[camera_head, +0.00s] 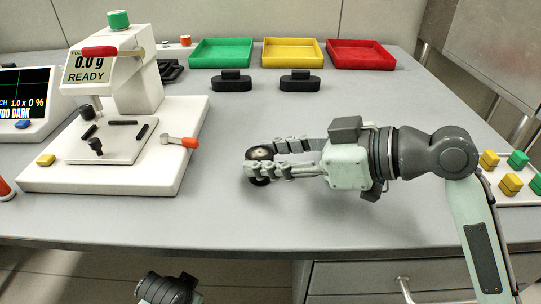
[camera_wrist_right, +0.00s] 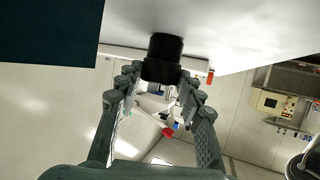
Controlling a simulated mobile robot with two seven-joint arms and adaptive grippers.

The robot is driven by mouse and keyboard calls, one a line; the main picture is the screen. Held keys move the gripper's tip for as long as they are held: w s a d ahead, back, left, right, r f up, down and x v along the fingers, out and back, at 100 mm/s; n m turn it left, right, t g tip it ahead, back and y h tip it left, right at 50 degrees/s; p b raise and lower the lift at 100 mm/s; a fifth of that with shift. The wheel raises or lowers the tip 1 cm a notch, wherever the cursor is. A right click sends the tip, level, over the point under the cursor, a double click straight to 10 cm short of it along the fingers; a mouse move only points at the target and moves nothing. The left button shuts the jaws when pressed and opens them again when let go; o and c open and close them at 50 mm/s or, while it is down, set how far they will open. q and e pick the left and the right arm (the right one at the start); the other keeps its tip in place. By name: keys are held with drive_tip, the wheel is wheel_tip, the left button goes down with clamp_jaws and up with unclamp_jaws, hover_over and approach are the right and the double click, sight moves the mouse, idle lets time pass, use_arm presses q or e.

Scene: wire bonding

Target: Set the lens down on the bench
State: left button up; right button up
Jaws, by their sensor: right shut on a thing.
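The lens (camera_head: 259,168) is a short black cylinder with a paler round end, between the fingertips of my right gripper (camera_head: 272,160) in the head view. In the right wrist view, the lens (camera_wrist_right: 163,60) stands out beyond the fingertips of my right gripper (camera_wrist_right: 160,78), which is shut on it. The grey bench (camera_head: 225,215) is under the lens in the head view. I cannot tell whether the lens touches the bench or is just above it.
A white machine (camera_head: 130,165) with an orange-tipped lever (camera_head: 188,142) stands left of the lens. Green (camera_head: 222,52), yellow (camera_head: 291,51) and red (camera_head: 360,54) trays and two black holders (camera_head: 231,84) (camera_head: 301,84) are behind. The bench around the lens is clear.

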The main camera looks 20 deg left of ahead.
drive_tip(key=shift+f, duration=0.15)
drive_tip(key=o, duration=1.2)
drive_tip(key=shift+r, duration=0.3)
drive_tip(key=v, duration=1.2)
